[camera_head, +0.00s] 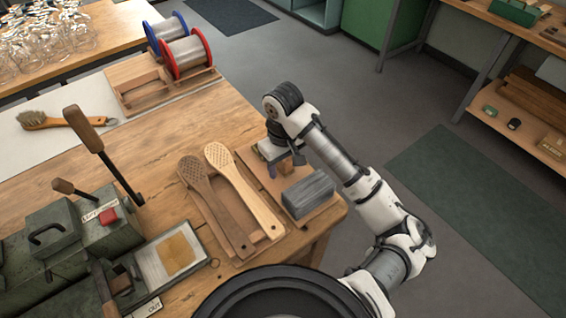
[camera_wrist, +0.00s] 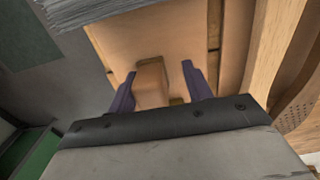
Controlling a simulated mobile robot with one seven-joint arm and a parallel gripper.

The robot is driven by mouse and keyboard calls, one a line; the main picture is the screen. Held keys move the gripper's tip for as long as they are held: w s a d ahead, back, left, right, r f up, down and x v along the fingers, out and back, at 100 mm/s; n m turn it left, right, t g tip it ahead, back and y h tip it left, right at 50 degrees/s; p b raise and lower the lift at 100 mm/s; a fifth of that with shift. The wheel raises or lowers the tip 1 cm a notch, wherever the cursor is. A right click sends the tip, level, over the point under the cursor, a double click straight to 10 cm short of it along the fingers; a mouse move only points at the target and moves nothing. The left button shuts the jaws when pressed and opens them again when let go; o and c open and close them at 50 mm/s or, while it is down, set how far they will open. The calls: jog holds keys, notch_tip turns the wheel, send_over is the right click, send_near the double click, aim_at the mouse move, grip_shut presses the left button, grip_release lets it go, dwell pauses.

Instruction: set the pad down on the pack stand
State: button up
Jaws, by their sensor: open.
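A wooden board (camera_head: 262,180), which looks like the pack stand, lies at the table's right corner. A grey, layered rectangular block (camera_head: 308,194) rests on its near right part; its edge also shows at the top left of the wrist view (camera_wrist: 88,10). My gripper (camera_head: 287,163) is low over the far part of the board. In the wrist view its two dark fingers (camera_wrist: 158,70) are open on either side of a small upright wooden block (camera_wrist: 151,80), with a gap at the right finger. I cannot tell for sure whether this small block is the pad or part of it.
A green machine (camera_head: 75,245) with levers and a plate with a yellow patch (camera_head: 175,252) stand further left. Wire spools (camera_head: 188,55) are at the back.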

notch_tip(320, 180, up, 12)
jog(key=shift+r, duration=0.15)
dwell(0.5)
dwell(0.3)
